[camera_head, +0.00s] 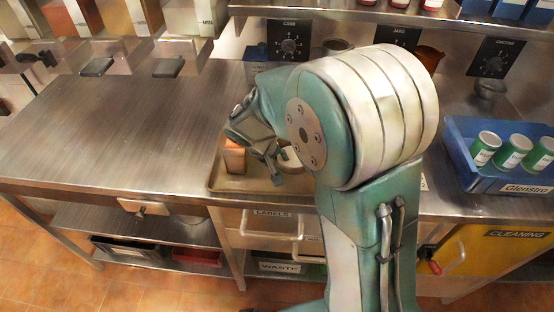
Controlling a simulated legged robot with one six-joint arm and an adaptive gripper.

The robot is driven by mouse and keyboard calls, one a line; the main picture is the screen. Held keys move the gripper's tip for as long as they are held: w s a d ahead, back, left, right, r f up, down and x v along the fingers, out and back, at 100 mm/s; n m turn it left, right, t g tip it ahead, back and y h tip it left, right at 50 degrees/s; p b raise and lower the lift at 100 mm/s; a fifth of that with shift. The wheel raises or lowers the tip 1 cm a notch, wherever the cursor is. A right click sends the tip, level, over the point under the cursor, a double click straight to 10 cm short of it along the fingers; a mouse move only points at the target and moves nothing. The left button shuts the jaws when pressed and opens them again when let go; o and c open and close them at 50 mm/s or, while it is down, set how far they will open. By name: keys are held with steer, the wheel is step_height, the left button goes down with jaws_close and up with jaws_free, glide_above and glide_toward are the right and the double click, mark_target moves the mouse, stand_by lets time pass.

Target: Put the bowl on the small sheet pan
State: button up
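The small sheet pan (235,184) lies on the steel counter near its front edge, left of my arm, which covers its right part. A pale bowl (291,158) shows only in part at the pan's right side, beside my gripper and partly behind my arm. I cannot tell whether it rests on the pan or is held above it. My gripper (273,170) points down over the pan, with its fingers close to the bowl's left rim. Whether the fingers grip the bowl is not clear.
An orange-brown block (234,158) stands at the pan's left. The counter (110,130) to the left is clear. A blue crate (466,180) with green cans is at the right. Other bowls (490,88) sit toward the back. Dispensers (95,50) hang over the back left.

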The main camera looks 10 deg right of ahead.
steer(key=v, duration=1.2)
steer(key=s+d+r+m+t+y, duration=0.1)
steer(key=s+d+r+y, duration=0.1)
steer(key=s, duration=0.8)
steer(key=s+d+r+t+y, duration=0.2)
steer(key=s+d+r, duration=0.2)
steer(key=s, duration=0.5)
steer(key=shift+s+d+m+y, duration=0.4)
steer(key=shift+d, duration=0.65)
